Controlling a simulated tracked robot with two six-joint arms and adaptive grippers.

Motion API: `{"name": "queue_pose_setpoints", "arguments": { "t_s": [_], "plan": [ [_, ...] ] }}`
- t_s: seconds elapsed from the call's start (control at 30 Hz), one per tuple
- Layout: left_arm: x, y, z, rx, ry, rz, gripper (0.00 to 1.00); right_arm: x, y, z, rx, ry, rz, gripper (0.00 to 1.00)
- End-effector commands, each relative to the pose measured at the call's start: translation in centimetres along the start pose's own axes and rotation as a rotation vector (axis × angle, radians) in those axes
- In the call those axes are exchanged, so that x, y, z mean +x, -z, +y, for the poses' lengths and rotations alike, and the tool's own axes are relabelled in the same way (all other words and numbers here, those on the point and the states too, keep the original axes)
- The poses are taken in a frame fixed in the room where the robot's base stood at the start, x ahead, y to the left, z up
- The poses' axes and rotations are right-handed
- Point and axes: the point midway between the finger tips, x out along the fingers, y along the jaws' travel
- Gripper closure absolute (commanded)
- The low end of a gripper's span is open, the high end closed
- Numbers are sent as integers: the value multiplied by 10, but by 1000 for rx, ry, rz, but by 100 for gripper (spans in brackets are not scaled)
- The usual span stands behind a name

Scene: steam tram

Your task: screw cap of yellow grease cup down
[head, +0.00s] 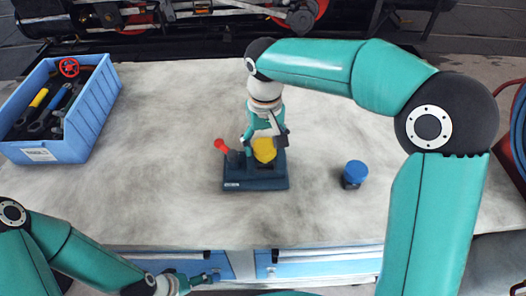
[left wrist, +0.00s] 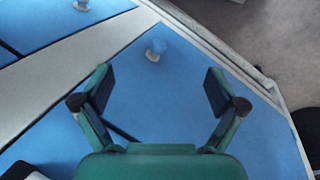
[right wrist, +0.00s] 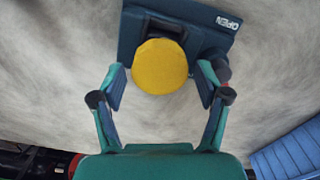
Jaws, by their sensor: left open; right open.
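The yellow cap (head: 264,149) of the grease cup sits on a dark blue base block (head: 256,184) in the middle of the bench. In the right wrist view the round yellow cap (right wrist: 160,66) lies just ahead of and partly between my open right fingers. My right gripper (head: 265,136) is open above the cap, with a gap to the cap on both sides (right wrist: 160,85). The block (right wrist: 195,30) carries the label "OPEN" and a red-knobbed lever (head: 221,146). My left gripper (head: 212,277) is open and empty, low in front of the blue drawers (left wrist: 160,90).
A blue crate (head: 97,107) with tools and a red handwheel stands at the back left of the bench. A small blue-capped cup (head: 355,172) stands to the right of the block. The tram's wheels and rods (head: 190,14) run behind the bench. The bench top (head: 160,200) is otherwise clear.

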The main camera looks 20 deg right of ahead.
Motion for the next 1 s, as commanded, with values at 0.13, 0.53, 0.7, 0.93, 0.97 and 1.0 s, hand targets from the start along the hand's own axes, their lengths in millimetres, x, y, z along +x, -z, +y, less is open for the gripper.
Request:
{"name": "queue_pose_setpoints", "arguments": {
  "t_s": [0.13,0.53,0.7,0.93,0.97,1.0],
  "plan": [
    [-2,0,1,0,0,0,4,-2,-1,0,0,0,0,25],
    [-4,0,1,0,0,0,4,-2,-2,1,1,0,0,25],
    [-4,0,1,0,0,0,4,-1,-1,1,1,0,0,25],
    [-4,0,1,0,0,0,4,-1,-2,1,1,0,0,55],
    [-4,0,1,0,0,0,4,-1,-2,1,2,0,0,60],
    [-4,0,1,0,0,0,4,-1,-2,1,2,0,0,67]
  ]
}}
